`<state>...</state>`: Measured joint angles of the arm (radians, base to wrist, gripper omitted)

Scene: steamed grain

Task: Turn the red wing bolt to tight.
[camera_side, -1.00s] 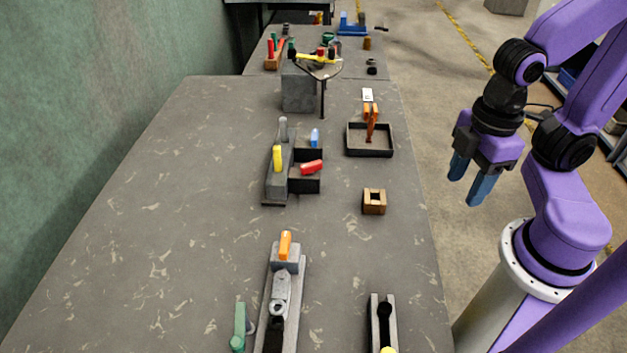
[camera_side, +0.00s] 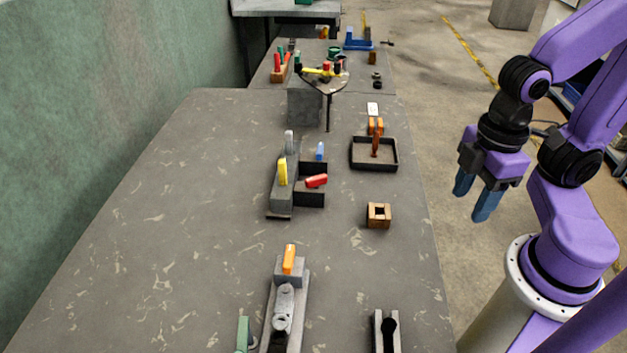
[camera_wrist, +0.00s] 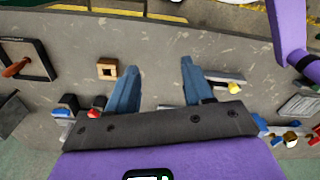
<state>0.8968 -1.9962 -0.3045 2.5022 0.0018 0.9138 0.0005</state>
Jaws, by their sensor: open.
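The red wing bolt (camera_side: 316,181) is on the dark bracket at the right side of a grey block (camera_side: 283,195) on the table. Its wing lies nearly level in the side view, its right end slightly higher. It also shows in the wrist view (camera_wrist: 95,113), partly covered by my gripper's body. My gripper (camera_side: 474,200) is open and empty, with blue fingers pointing down, off the right edge of the table and well apart from the bolt. The two fingers also show in the wrist view (camera_wrist: 160,68).
A yellow handle (camera_side: 283,172), a grey handle (camera_side: 289,142) and a blue piece (camera_side: 320,151) are close around the bolt. A wooden block with a square hole (camera_side: 378,215) and a dark tray (camera_side: 374,167) stand to the right. The table's left part is clear.

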